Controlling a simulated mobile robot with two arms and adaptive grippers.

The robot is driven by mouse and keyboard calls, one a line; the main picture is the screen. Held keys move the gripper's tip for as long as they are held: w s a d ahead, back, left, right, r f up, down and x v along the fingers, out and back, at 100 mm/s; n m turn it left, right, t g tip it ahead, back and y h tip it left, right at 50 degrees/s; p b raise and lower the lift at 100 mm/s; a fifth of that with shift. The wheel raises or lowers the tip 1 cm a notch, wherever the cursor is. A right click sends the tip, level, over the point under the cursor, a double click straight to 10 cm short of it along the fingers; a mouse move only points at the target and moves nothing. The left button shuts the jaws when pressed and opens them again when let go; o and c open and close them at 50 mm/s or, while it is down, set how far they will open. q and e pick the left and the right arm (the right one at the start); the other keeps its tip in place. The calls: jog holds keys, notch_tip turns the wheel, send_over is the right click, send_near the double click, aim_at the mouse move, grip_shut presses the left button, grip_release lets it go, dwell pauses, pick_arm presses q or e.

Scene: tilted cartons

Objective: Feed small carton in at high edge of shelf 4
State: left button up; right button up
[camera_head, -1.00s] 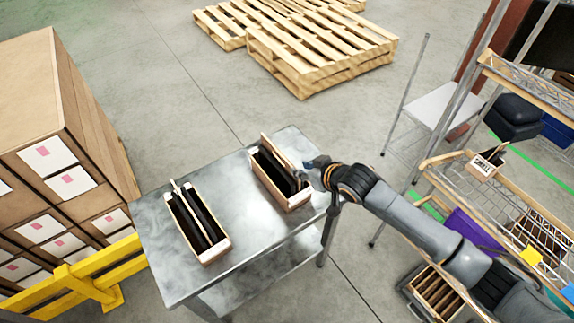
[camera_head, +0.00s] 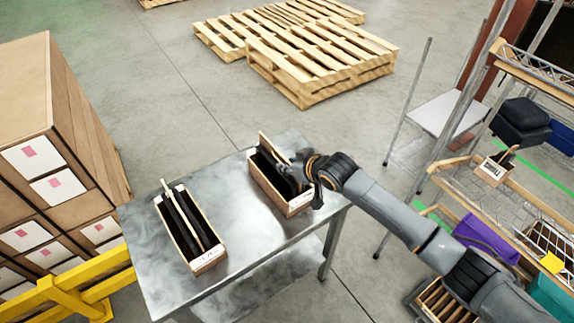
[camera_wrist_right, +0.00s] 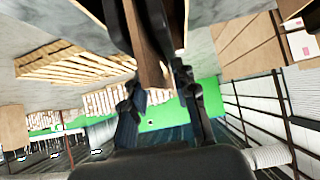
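Two open wooden-sided cartons with black contents stand on a metal table (camera_head: 240,236). The left carton (camera_head: 209,261) stands clear of my arm. My right gripper (camera_head: 309,184) is at the right end of the other carton (camera_head: 294,206), with its fingers about the end wall. In the right wrist view a brown wall (camera_wrist_right: 152,50) runs between the two dark fingers (camera_wrist_right: 160,92); whether they press on it is unclear. A small labelled carton (camera_head: 493,170) sits on a rack shelf (camera_head: 462,163) at the right. Shelf numbers are not readable. My left gripper is out of view.
A yellow barrier (camera_head: 70,292) and stacked brown boxes (camera_head: 45,110) stand left of the table. Wooden pallets (camera_head: 320,65) lie behind it. The rack's upright (camera_head: 450,115) is beyond my right arm. Clear floor lies between table and rack, and the table middle is bare.

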grip_shut()
dwell(0.3)
